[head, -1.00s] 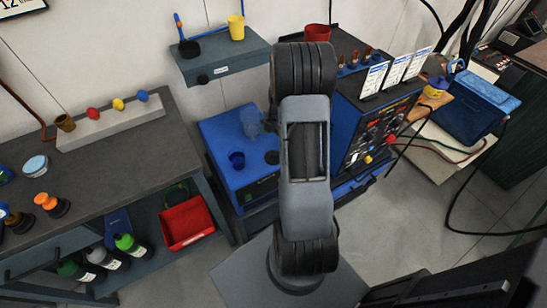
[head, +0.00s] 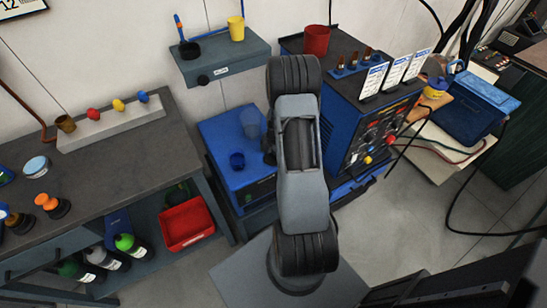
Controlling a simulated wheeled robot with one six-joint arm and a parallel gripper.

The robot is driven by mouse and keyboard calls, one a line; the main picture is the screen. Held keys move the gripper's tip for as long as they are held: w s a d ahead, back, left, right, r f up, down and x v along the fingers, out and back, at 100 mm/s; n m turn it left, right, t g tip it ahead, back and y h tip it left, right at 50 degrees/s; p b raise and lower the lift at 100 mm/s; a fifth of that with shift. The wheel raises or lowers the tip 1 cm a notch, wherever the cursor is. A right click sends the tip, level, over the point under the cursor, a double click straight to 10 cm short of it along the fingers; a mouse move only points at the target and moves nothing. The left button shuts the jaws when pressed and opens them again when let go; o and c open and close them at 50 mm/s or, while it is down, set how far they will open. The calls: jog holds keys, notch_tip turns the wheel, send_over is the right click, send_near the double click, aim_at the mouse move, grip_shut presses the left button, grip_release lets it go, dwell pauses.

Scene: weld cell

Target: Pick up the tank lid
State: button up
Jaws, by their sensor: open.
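My arm rises through the middle of the head view and covers part of the blue unit (head: 218,135) behind it. My gripper is hidden behind the arm, so I cannot see its fingers. On the blue unit's top are a round blue opening or cup (head: 237,161) and a see-through bluish cylinder (head: 251,122). A small dark piece (head: 270,158) shows at the arm's left edge over the unit's top. It may be the tank lid, but it is mostly covered and I cannot be sure.
A workbench (head: 90,150) stands at left, with a red bin (head: 186,222) below. A wall shelf (head: 220,65) holds a yellow cup (head: 236,28). The welding machine (head: 355,130) with a red cup (head: 316,40) is just right of my arm.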

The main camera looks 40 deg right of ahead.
jog(key=c, duration=0.9)
jog(key=shift+r, duration=0.1)
jog(key=shift+c, duration=0.2)
